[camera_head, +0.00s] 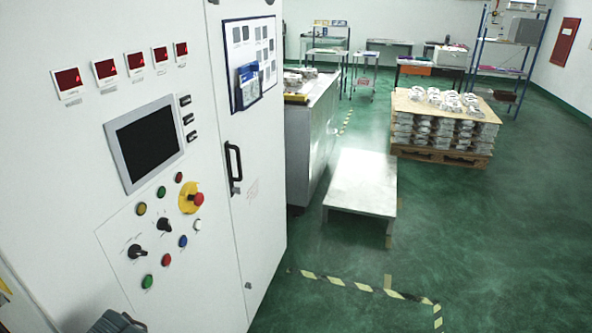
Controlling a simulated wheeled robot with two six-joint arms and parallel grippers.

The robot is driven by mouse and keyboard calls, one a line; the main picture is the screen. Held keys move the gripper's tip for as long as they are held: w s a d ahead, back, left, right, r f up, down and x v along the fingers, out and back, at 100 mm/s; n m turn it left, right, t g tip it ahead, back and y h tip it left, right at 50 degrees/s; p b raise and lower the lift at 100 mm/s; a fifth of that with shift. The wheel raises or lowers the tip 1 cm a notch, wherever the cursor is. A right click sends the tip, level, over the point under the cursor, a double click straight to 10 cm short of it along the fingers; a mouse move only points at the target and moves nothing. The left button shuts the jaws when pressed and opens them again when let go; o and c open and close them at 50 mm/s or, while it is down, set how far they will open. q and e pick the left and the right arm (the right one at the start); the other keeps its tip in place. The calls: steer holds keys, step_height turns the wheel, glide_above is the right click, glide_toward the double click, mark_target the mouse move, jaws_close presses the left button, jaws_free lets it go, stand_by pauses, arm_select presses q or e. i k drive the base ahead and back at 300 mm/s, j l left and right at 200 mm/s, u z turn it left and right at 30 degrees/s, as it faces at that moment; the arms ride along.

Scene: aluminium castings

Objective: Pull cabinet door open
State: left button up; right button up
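The white cabinet (60,165) fills the left of the head view. Its door (262,215) is the narrower panel on the right, and it looks shut, flush with the control panel beside it. A black upright bar handle (233,166) sits near the door's left edge. Nothing touches the handle. A dark grey ribbed part shows at the bottom left edge; I cannot tell whether it belongs to one of my arms. No gripper fingers can be made out in this view.
The control panel has a dark screen (146,143) and a yellow-backed red emergency button (191,199). A low metal table (361,180) stands right of the cabinet. Farther right is a pallet (440,153) of stacked castings. Green floor (480,250) is open in front.

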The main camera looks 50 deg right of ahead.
mark_target(239, 32)
steer(key=z, duration=1.4)
